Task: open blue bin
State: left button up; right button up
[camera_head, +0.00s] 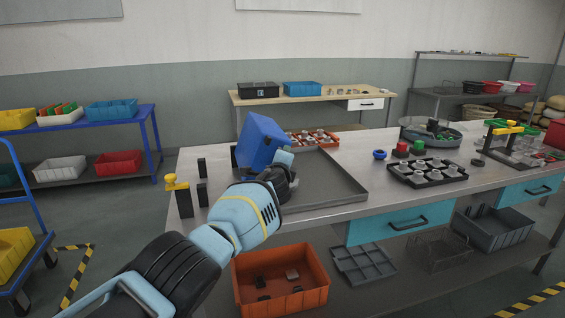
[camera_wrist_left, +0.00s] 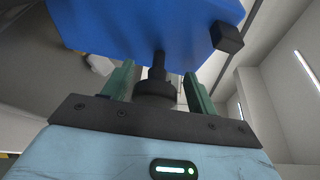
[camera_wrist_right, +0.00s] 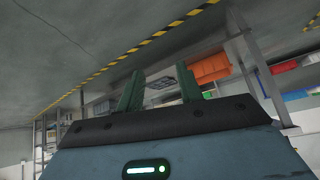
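The blue bin (camera_head: 262,139) is a blue box-like body, tilted, at the left part of the metal worktable. My left gripper (camera_head: 284,170) is close at its right side, partly hidden by my wrist. In the left wrist view the blue body (camera_wrist_left: 140,25) fills the top, with a black stem and round knob (camera_wrist_left: 157,84) coming from it between my green fingers. The fingers flank the knob closely; I cannot tell whether they press on it. Whether the blue part is a lid or the whole bin is unclear. My right gripper (camera_wrist_right: 160,90) is apart from the bin, with empty space between its fingers.
A grey shallow tray (camera_head: 330,190) lies just right of the bin. A black rack with metal parts (camera_head: 428,172) stands further right. A yellow-topped black post (camera_head: 178,195) and small black blocks (camera_head: 202,193) stand to the left. An orange bin (camera_head: 280,285) is below.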

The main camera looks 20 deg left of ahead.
jog(key=shift+w, duration=0.1)
pick_arm(q)
jog(key=f+p+v, duration=0.1)
jog(key=p+v, duration=0.5)
jog(key=v, duration=0.1)
jog(key=shift+s+r+p, duration=0.35)
jog(key=shift+r, duration=0.2)
pick_arm(e)
jog(key=w+d+r+t, duration=0.1)
jog(key=w+r+t, duration=0.1)
jog(key=w+r, duration=0.4)
notch_tip(320, 180, up, 2)
jog(key=shift+w+r, duration=0.15)
jog(key=shift+r, duration=0.1)
jog(key=shift+r, duration=0.1)
